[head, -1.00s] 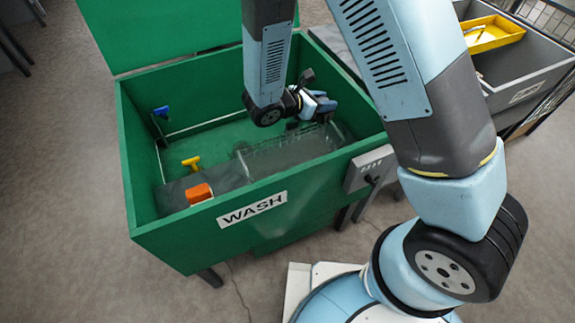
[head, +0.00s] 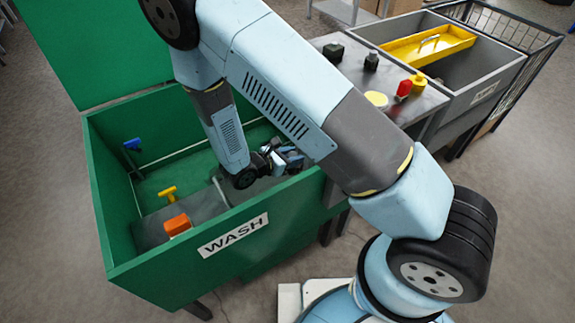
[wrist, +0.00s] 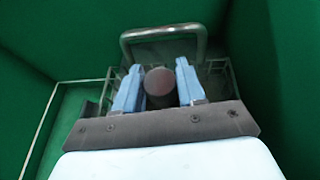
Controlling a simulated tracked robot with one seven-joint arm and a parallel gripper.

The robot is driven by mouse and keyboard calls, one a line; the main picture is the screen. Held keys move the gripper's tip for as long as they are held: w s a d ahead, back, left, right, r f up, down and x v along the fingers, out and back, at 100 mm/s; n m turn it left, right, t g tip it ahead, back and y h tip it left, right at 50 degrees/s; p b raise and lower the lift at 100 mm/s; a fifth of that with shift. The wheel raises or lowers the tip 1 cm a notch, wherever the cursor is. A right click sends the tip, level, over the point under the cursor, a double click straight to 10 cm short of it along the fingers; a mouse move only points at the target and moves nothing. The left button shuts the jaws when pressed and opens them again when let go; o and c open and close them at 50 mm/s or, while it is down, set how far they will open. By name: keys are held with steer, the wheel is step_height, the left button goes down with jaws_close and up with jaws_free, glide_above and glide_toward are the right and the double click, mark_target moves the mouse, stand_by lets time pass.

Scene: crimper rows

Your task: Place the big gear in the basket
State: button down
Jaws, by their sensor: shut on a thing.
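My gripper (head: 281,160) is inside the green wash tub (head: 165,275), near its right side. In the wrist view my gripper (wrist: 160,85) is shut on a dark round thing (wrist: 160,82) with a brownish, rounded end. No teeth show, so I cannot tell whether it is the big gear. The wire basket (wrist: 163,31) shows in the wrist view as a thick metal handle and thin wires beyond and beside the fingers. In the head view my arm hides most of the basket. I cannot tell whether the held thing touches it.
The tub also holds an orange block (head: 177,225), a yellow T-shaped thing (head: 167,191) and a blue-topped thing (head: 131,144) on its left side. Beyond is a yellow tray (head: 430,45).

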steer(key=shift+f, duration=2.1)
steer(key=c, duration=0.7)
jaws_free()
steer(key=shift+f, duration=0.1)
steer(key=shift+o, duration=0.2)
steer(key=v, duration=1.2)
